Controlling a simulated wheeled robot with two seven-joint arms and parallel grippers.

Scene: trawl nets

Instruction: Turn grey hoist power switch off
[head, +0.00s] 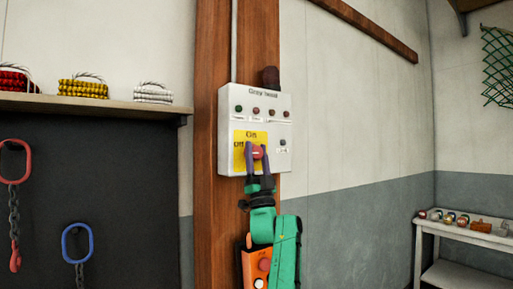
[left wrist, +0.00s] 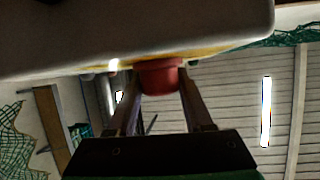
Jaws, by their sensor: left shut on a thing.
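The grey hoist control box (head: 225,135) is mounted on a wooden post, with a row of small round buttons and a yellow plate (head: 240,136) marked "Off". A red switch knob (head: 257,152) sits on the yellow plate. My left gripper (head: 258,155) comes up from below, with its two fingers on either side of the red knob, shut on it. In the left wrist view the red knob (left wrist: 160,76) sits between the fingertips (left wrist: 160,85), below the box's underside (left wrist: 130,35). The knob's exact turn angle is hard to tell. My right gripper is not in view.
A white table (head: 465,236) with small items stands at right.

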